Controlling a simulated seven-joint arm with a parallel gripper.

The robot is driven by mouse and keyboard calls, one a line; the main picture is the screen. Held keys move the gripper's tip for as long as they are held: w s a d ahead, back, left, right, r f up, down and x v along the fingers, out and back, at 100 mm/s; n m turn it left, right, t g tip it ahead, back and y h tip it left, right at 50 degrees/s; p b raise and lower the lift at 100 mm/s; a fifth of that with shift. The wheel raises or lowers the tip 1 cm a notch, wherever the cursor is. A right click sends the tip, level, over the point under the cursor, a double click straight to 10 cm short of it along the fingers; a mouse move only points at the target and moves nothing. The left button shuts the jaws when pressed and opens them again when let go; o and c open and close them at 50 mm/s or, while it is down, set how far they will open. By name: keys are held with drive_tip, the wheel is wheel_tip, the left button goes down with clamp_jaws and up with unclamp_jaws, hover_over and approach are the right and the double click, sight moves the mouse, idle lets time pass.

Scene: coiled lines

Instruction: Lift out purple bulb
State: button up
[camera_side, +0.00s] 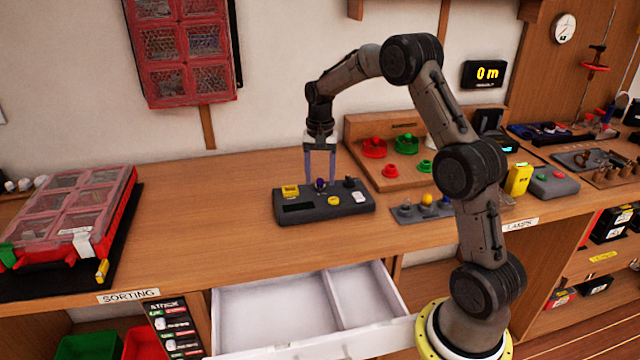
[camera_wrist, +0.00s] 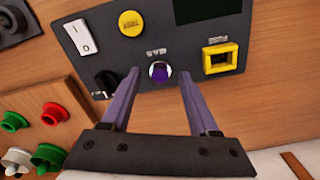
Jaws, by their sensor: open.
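The purple bulb (camera_wrist: 159,72) sits in a round socket on the dark panel box (camera_wrist: 130,60), under a label that seems to read BAS. In the side view the bulb (camera_side: 320,184) shows as a small dark purple spot on top of the box (camera_side: 325,209). My gripper (camera_side: 320,178) points down over the box with its two fingers apart, one on each side of the bulb. In the wrist view my gripper (camera_wrist: 160,72) is open, its purple-grey fingertips left and right of the bulb with gaps between. Whether the fingertips reach down to the bulb's height is hard to tell.
The box also carries a yellow TEST button (camera_wrist: 132,23), a white switch (camera_wrist: 82,38), a black knob (camera_wrist: 106,80) and a yellow fuse holder (camera_wrist: 220,58). A wooden stand (camera_side: 352,133) with red and green parts is behind right. An open white drawer (camera_side: 270,300) is in front.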

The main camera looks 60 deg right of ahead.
drive_tip(key=shift+f, duration=0.15)
drive_tip(key=shift+c, duration=0.2)
clamp_jaws()
